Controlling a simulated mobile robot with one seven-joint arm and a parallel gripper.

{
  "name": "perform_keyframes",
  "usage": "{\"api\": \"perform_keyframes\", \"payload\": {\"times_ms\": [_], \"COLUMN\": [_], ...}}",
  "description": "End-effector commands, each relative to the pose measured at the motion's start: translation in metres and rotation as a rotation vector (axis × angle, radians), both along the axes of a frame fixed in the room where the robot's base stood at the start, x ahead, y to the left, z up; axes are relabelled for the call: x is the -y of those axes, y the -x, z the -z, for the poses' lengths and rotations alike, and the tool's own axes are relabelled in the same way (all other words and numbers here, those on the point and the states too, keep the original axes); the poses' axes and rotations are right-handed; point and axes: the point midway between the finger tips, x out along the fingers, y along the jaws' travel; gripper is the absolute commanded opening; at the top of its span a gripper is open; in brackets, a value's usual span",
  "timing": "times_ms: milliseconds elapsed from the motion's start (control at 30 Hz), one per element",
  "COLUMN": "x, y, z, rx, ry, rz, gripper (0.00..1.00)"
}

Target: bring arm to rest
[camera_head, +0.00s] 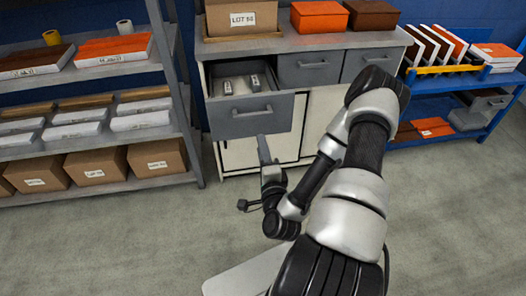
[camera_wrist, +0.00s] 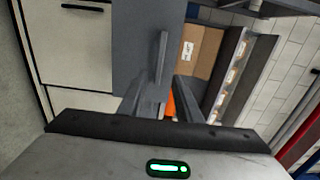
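My arm reaches down over the floor toward the workbench cabinet (camera_head: 315,100). My gripper (camera_head: 264,145) is in front of the left drawer (camera_head: 275,124), below its bar handle, as seen in the head view. In the wrist view my gripper (camera_wrist: 160,92) has its two fingers apart with nothing held between them. The drawer's grey front (camera_wrist: 130,45) and handle (camera_wrist: 161,55) show just beyond the fingers. I cannot tell the exact gap to the handle. The left drawer is pulled open, with small labelled items (camera_head: 240,84) inside.
Two more drawers (camera_head: 310,66) beside it are shut. Boxes (camera_head: 319,16) stand on the cabinet top. A grey shelf rack (camera_head: 188,130) is at left and a blue rack (camera_head: 497,115) at right. The floor (camera_head: 130,240) in front is clear.

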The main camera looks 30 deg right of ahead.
Motion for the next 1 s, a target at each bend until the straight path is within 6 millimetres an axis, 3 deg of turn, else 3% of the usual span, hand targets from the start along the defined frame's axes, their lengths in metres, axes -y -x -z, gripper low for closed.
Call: {"api": "perform_keyframes", "payload": {"times_ms": [200,700,867,1000], "x": [-0.003,-0.004,-0.018,-0.04], "y": [0.013,0.011,-0.008,-0.034], "z": [-0.001,-0.001,-0.003,-0.004], "rx": [0.001,-0.003,-0.09,-0.265], "ry": [0.0,0.006,0.129,0.377], "rz": [0.001,-0.006,-0.118,-0.309], "gripper": [0.31,0.31,0.31,0.31]}}
